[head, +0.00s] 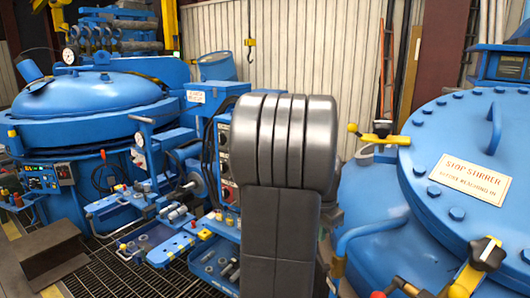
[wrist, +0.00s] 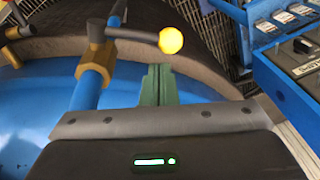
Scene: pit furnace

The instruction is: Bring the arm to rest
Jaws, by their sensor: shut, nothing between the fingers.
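My gripper (wrist: 158,72) shows in the wrist view as two greenish fingers close together, shut with nothing between them. Its tips are just below a yellow ball knob on a grey lever (wrist: 171,40) in the picture. The lever joins a brass-coloured fitting on a blue pipe (wrist: 92,88). I cannot tell whether the fingers touch any of it. In the head view my arm stands in the middle of the picture, and my gripper is hidden there.
A blue vessel with a "STOP STIRRER" sign (head: 468,180) stands close at right, with yellow-handled valves. Another lidded blue vessel (head: 85,100) stands at left. Between them is a blue bench with tools (head: 165,250) over floor grating.

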